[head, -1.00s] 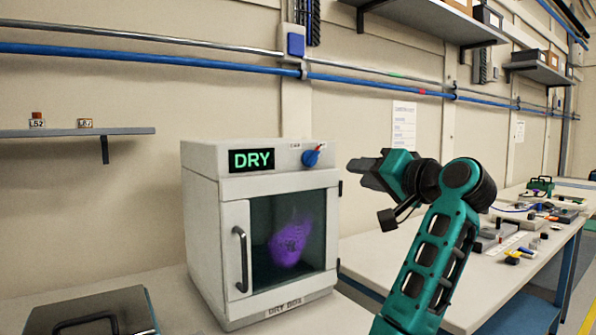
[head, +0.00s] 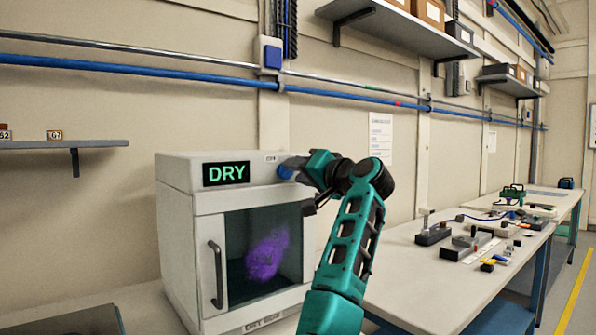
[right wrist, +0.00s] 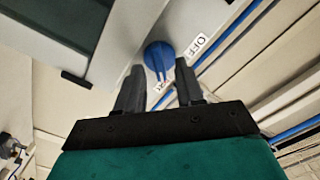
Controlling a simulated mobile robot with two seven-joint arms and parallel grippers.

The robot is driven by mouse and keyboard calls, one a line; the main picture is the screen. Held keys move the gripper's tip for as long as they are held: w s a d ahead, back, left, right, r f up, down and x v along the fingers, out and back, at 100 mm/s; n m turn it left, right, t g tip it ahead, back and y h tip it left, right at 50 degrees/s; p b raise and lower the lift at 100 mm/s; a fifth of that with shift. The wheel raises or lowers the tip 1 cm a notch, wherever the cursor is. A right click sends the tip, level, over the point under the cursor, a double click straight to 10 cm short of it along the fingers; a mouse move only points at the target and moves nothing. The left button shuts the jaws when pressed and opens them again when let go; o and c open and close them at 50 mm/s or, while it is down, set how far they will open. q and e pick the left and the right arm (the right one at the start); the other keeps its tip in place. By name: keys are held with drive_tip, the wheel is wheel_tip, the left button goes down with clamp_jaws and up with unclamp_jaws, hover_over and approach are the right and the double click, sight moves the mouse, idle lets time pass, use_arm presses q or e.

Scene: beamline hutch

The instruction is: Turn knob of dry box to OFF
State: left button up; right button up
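The white dry box (head: 178,225) stands on the bench at the left of the head view, its display (head: 226,173) reading "DRY" in green. Its blue knob (head: 284,172) is at the upper right of the front, partly hidden by my right gripper (head: 296,166). In the right wrist view the round knob (right wrist: 157,52) lies at the tips of my right gripper (right wrist: 159,68). The fingers are apart, with the knob's lower part between them; contact cannot be told. An "OFF" label (right wrist: 199,45) is right of the knob. My left gripper is not in view.
The box's door with its handle (head: 215,274) is closed, and something purple (head: 266,256) shows behind its window. A bench (head: 410,275) with tools and small parts runs to the right. Shelves (head: 400,22) and blue pipes are on the wall above.

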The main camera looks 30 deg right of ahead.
drive_tip(key=shift+w, duration=0.4)
clamp_jaws()
